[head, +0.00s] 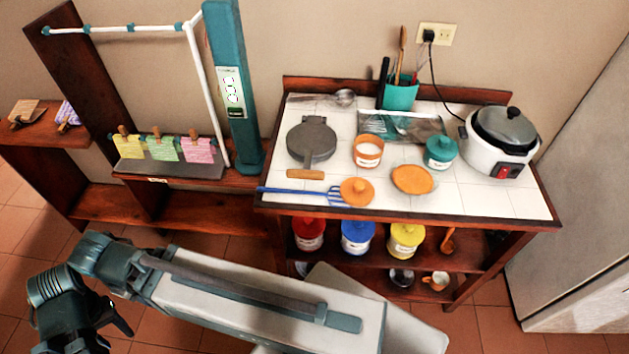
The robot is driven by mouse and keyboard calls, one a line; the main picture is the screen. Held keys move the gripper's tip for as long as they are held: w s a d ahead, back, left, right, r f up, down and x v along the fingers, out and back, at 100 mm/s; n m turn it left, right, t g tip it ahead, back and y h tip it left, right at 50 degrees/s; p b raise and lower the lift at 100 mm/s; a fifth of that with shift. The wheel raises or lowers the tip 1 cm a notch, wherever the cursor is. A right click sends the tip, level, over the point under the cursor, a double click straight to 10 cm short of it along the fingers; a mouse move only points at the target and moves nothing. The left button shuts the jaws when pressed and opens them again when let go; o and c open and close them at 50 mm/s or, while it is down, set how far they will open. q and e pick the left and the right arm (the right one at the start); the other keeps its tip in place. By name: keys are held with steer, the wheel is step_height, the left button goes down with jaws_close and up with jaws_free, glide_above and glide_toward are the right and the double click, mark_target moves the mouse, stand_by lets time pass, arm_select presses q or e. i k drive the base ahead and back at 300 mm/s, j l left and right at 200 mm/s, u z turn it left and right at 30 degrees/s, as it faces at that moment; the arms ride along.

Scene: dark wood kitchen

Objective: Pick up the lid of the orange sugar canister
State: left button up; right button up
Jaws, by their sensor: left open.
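The orange lid (357,191) with a round knob lies on the white tiled counter (480,198) near its front edge, off its canister. The orange sugar canister (368,152) stands uncovered behind it, with white contents showing. My right gripper is out of view.
A grey press (311,142), a teal canister (440,152) and a rice cooker (500,143) also stand on the counter. Red, blue and yellow canisters (405,240) fill the shelf below. A teal post (232,90) rises left of the counter.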

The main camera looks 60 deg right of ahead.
mark_target(356, 191)
steer(key=i+u, duration=0.6)
steer(key=i+j+z, duration=0.1)
steer(key=i+z, duration=0.3)
steer(key=z, duration=0.3)
steer(key=i+j+z, duration=0.1)
steer(key=z, duration=0.75)
steer(key=i+z, duration=0.1)
steer(key=z, duration=0.35)
steer(key=j+z, duration=0.15)
steer(key=z, duration=0.35)
steer(key=i+j+z, duration=0.1)
steer(key=z, duration=0.35)
steer(key=j+z, duration=0.2)
steer(key=z, duration=0.25)
